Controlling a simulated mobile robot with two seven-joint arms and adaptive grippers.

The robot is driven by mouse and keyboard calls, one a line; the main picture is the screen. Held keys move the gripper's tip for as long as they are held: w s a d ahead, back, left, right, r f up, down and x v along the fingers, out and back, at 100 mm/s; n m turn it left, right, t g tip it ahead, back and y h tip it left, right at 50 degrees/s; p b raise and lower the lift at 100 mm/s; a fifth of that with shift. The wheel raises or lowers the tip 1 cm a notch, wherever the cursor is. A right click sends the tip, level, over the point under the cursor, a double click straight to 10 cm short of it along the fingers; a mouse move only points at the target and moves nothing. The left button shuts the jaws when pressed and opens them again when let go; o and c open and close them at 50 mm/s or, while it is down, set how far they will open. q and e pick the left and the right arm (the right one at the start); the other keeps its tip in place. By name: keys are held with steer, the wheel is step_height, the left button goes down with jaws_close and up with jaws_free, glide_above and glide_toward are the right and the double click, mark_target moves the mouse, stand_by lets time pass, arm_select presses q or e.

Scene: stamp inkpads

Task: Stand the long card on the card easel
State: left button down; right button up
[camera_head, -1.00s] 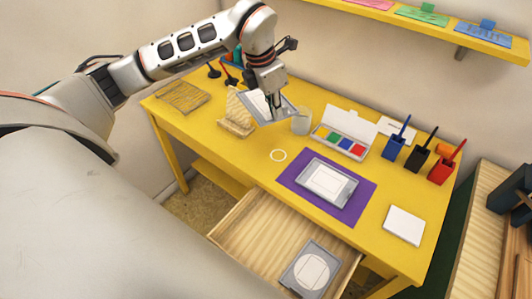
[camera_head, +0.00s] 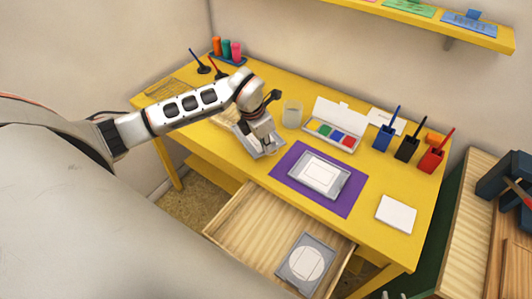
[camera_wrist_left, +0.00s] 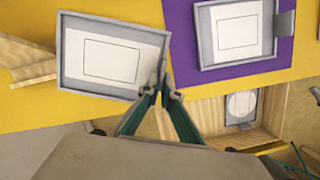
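My left gripper (camera_head: 266,141) is shut on the side wall of a grey tray (camera_head: 254,150). The wrist view shows its fingertips (camera_wrist_left: 165,87) pinching the tray's right edge (camera_wrist_left: 163,62). A white card with a rectangular outline (camera_wrist_left: 112,60) lies in that tray; I cannot tell for certain that it is the long card. A wooden stand with a ledge, apparently the card easel (camera_wrist_left: 28,70), is left of the tray; my arm mostly covers it in the head view. Small grey parts at the head view's bottom edge may be my right gripper (camera_head: 388,295); its state is unclear.
A second grey tray (camera_head: 346,184) with a card sits on a purple mat (camera_head: 285,166). The open drawer (camera_head: 245,215) holds another tray (camera_head: 290,270). A cup (camera_head: 292,113), ink box (camera_head: 336,128), stamp holders (camera_head: 407,149) and white cards (camera_head: 396,214) are on the yellow desk.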

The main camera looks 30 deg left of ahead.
arm_select(q)
steer(key=shift+f, duration=1.9)
steer(key=shift+f, duration=0.1)
steer(key=shift+f, duration=0.35)
steer(key=c, duration=2.3)
jaws_free()
steer(key=shift+r, duration=0.3)
steer(key=v, duration=1.1)
steer(key=shift+w+r+b, duration=0.1)
steer(key=shift+r+b, duration=0.15)
steer(key=shift+b, duration=0.05)
steer(key=shift+r, duration=0.4)
